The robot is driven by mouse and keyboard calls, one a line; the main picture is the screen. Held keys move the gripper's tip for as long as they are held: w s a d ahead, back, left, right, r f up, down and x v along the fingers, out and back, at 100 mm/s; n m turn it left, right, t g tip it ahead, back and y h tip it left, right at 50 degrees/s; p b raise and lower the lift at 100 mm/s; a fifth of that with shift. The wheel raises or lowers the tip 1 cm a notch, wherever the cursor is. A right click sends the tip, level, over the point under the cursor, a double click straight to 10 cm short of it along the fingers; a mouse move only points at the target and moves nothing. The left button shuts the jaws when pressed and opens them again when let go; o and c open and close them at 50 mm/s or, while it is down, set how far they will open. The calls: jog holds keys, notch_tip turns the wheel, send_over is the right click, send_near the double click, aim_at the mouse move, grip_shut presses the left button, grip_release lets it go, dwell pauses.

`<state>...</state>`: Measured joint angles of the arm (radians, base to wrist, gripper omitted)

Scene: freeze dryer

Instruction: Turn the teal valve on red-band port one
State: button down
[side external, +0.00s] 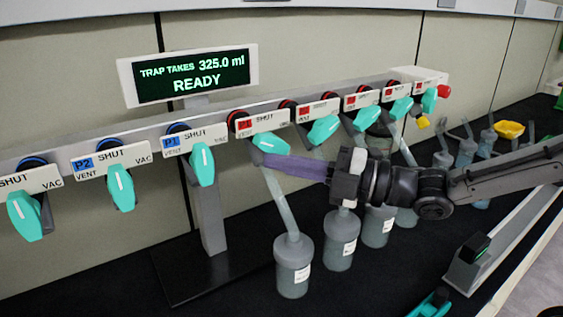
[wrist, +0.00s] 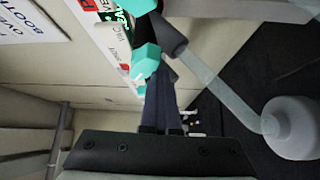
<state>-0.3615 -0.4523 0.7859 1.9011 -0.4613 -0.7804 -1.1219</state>
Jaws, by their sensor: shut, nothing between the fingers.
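The red-band port one label (side external: 258,122) sits on the manifold bar, with its teal valve (side external: 271,143) below it. In the wrist view, the gripper fingers (wrist: 163,95) end close beside a teal valve (wrist: 147,62). I cannot tell whether they touch it.
A display (side external: 195,73) reads READY. Blue-band valves (side external: 203,163) hang to the left, and more red-band valves (side external: 322,129) continue to the right. A flask (side external: 293,265) hangs on a tube below my gripper, with several others beside it. A stand post (side external: 209,215) is left of it.

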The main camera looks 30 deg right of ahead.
jog(key=shift+w+d+r+t, duration=0.1)
jog(key=shift+d+r+t, duration=0.2)
jog(key=shift+r, duration=0.5)
notch_tip(320, 180, down, 4)
jog(key=a, duration=0.2)
jog(key=s+d+r, duration=0.3)
jog(key=s+r, duration=0.1)
jog(key=s, duration=0.4)
jog(key=d+r+m+t+h, duration=0.1)
jog(key=d+r+m+h, duration=0.1)
jog(key=d+m+h, duration=1.1)
jog(key=s+d+f+m+g, duration=0.4)
jog(key=s+f+m+g, duration=0.1)
jog(key=s+f+m, duration=0.1)
jog(key=s+d+f+m+g+y, duration=0.1)
jog(key=s+d+f+m+g, duration=0.3)
jog(key=s+f, duration=0.5)
jog(key=shift+s+d+m+g, duration=0.2)
jog(key=shift+s+m+g, duration=0.5)
jog(key=shift+s+m, duration=0.2)
